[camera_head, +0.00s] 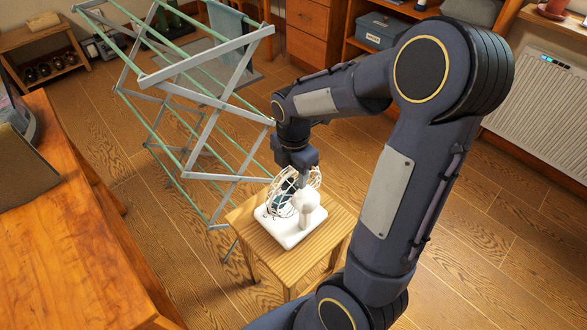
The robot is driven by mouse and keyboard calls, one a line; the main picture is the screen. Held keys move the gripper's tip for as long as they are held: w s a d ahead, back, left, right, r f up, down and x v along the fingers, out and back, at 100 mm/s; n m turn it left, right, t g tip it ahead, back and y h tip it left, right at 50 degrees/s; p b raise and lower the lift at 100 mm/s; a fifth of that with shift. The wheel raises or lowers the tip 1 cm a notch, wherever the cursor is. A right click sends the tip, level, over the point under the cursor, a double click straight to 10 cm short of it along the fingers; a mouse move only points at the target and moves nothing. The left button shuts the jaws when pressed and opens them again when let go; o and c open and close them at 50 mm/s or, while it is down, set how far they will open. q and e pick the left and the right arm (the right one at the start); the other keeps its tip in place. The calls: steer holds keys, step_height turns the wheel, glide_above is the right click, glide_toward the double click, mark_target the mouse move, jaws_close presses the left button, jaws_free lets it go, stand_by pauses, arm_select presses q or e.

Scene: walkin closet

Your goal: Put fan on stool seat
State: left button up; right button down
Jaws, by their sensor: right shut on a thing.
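A small white desk fan (292,235) with a round wire cage and a square base is upright at the wooden stool's seat (262,263). I cannot tell for sure whether its base touches the slats. My right gripper (298,178) points down from above and is shut on the fan at its cage. The fingertips are partly hidden by the cage. The stool is square and slatted, and stands on the floor. My left gripper is not in view.
A folding drying rack (200,90) stands close behind and left of the stool. A wooden table (90,230) fills the left side. A radiator (540,110) is at the right. A wooden cabinet (308,30) stands at the back. Floor right of the stool is clear.

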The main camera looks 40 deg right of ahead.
steer(key=shift+f, duration=0.15)
steer(key=c, duration=0.7)
jaws_free()
steer(key=shift+r, duration=0.2)
step_height(320, 180, up, 12)
steer(key=p, duration=0.2)
steer(key=s+a+m+t+y, duration=0.1)
steer(key=s+a+m+t, duration=0.1)
steer(key=m, duration=0.5)
steer(key=s+a+m+t+y, duration=0.1)
steer(key=s+a+m, duration=0.4)
steer(key=s+m, duration=0.2)
steer(key=s+a+f+m+t+y, duration=0.1)
steer(key=s+a+m+t, duration=0.1)
steer(key=s+a+m, duration=0.2)
steer(key=shift+s+m+t+y, duration=0.2)
steer(key=shift+s+m, duration=0.1)
steer(key=shift+m, duration=0.4)
steer(key=shift+s+m+t+y, duration=0.1)
steer(key=shift+s+m+y, duration=0.15)
steer(key=shift+m, duration=0.45)
steer(key=shift+r, duration=0.15)
